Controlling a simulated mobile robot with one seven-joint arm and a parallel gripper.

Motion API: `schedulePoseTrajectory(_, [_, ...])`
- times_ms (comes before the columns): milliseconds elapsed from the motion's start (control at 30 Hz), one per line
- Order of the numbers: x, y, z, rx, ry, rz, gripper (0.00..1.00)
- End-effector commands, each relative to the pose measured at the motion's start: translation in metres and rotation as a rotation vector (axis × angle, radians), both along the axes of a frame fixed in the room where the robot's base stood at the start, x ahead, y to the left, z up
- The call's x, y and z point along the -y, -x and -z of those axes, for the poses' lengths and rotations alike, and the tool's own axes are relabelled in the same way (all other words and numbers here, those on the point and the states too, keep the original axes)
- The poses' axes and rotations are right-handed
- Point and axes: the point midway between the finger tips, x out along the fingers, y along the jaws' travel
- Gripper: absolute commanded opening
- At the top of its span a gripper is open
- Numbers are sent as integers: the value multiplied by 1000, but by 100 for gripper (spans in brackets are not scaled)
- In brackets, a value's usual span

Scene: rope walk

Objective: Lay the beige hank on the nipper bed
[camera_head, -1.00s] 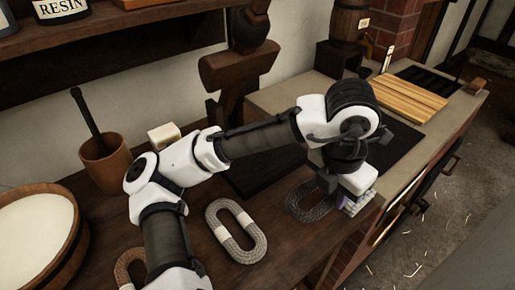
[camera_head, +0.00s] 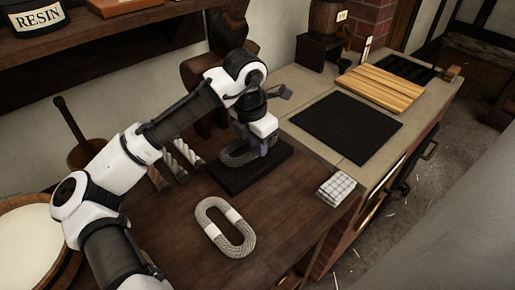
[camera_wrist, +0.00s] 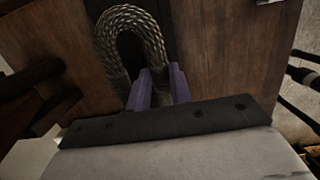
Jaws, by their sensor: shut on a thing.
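My gripper (camera_head: 262,148) is shut on a braided grey-looking hank (camera_head: 238,154). Its looped end also shows in the wrist view (camera_wrist: 131,28), beyond the purple fingers (camera_wrist: 158,88). The gripper is over a dark flat board (camera_head: 243,183) on the wooden bench, which looks like the nipper bed. I cannot tell whether the hank touches the board. A paler grey-beige hank (camera_head: 203,217) with two white bands lies apart on the bench, in front of the board.
A checked cloth (camera_head: 336,190) lies at the bench's right end. Beyond it are a black mat (camera_head: 345,127) and a slatted wooden board (camera_head: 380,88) on a stone top. Short rope pieces (camera_head: 186,152), a mortar (camera_head: 85,152) and a pale-filled tub (camera_head: 28,250) stand left.

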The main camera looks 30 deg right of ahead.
Motion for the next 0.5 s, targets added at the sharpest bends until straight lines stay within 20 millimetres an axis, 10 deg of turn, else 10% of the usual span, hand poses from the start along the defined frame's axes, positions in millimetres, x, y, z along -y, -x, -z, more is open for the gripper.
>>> schedulePoseTrajectory(500, [0, 1, 29, -1, 1, -1, 0])
